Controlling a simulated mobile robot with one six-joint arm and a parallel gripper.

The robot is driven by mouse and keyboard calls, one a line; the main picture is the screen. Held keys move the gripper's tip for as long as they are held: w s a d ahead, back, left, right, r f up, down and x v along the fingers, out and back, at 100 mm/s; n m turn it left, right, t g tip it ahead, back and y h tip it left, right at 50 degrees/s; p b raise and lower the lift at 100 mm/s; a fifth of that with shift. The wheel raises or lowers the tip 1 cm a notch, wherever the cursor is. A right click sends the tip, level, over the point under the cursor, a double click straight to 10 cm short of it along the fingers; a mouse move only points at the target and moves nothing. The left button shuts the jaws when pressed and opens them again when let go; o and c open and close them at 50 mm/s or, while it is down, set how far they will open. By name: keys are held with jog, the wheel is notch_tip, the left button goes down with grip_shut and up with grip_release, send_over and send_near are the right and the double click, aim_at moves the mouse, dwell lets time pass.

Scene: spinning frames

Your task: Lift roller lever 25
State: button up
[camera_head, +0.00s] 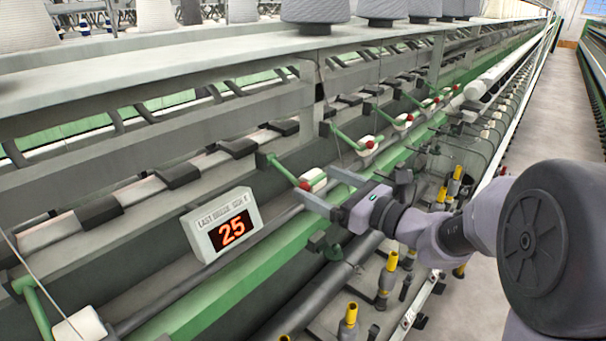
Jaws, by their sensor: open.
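A sign (222,225) on the frame rail shows "25" in red digits. To its right, a green roller lever (283,170) with a red knob (305,186) slants down to a white roller (314,178). I see no number on the lever itself. My gripper (316,182) reaches in from the right with its two pale fingers apart. In the picture, the red knob and roller lie at or between the fingertips. I cannot tell whether they touch, and the jaws hold nothing that I can see.
Several similar green levers with red knobs recede along the frame, such as one by a second white roller (367,145). Another green lever (38,308) stands at lower left. Yellow-topped spindles (388,262) stand below my arm. The aisle floor (560,120) is clear.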

jog(key=x, duration=0.5)
jog(key=shift+a, duration=0.1)
